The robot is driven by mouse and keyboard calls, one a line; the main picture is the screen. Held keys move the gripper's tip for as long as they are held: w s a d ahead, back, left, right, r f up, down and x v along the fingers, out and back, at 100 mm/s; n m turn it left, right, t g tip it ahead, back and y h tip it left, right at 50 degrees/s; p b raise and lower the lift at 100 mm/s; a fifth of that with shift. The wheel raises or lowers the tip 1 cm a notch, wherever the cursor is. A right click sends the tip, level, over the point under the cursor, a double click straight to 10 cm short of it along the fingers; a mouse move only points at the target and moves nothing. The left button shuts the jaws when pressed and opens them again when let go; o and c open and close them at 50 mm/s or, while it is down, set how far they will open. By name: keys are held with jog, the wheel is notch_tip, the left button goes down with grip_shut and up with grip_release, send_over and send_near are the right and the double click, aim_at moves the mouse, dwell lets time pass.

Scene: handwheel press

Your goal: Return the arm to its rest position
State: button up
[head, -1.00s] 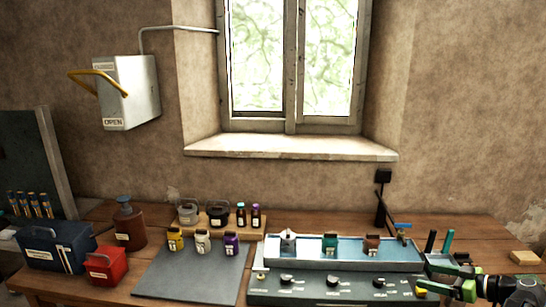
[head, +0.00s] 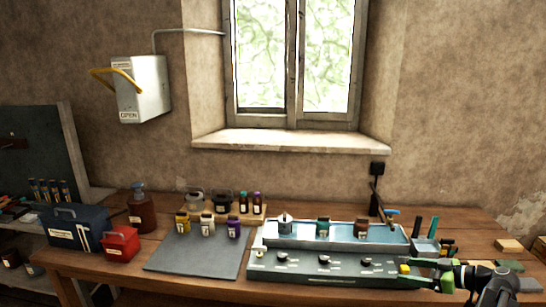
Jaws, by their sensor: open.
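My gripper (head: 426,273) is at the lower right, at the right end of the control panel (head: 297,267). Its green-tipped fingers are apart, with nothing seen between them. The dark wrist and arm behind it run off the bottom right of the picture. I cannot tell whether the fingers touch the panel.
A blue tray (head: 340,243) with several small items stands behind the panel. A grey mat (head: 195,258), jars, a red box (head: 121,244) and a dark blue box (head: 73,229) are to the left. Wooden blocks (head: 509,244) lie at the right. A wall box (head: 142,90) hangs upper left.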

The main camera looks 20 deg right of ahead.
jog(key=w+a+f+n+g+y, duration=0.15)
jog(key=w+a, duration=0.25)
jog(key=a, duration=0.5)
jog(key=w+a+f+n+g+y, duration=0.15)
jog(key=w+a, duration=0.25)
jog(key=a, duration=0.5)
jog(key=w+a+n+g+y, duration=0.1)
jog(key=w+a+n+g, duration=0.15)
jog(key=w+a, duration=0.45)
jog(key=s+a+f+g+h, duration=0.2)
jog(key=a+f, duration=0.1)
jog(key=a, duration=0.5)
jog(key=s+a+f+m+g+h, duration=0.1)
jog(key=s+a+f+g, duration=0.15)
jog(key=a, duration=0.55)
jog(key=s+a+f+g+h, duration=0.1)
jog(key=s+a+f+h, duration=0.15)
jog(key=a, duration=0.65)
jog(key=s+d+f+m+h, duration=0.2)
jog(key=d+m+h, duration=0.3)
jog(key=m, duration=0.5)
jog(key=shift+s+d+f+m+g, duration=0.15)
jog(key=shift+d+f+m+g, duration=0.2)
jog(key=shift+d+f, duration=0.45)
jog(key=shift+a+f, duration=0.1)
jog(key=shift+a, duration=0.05)
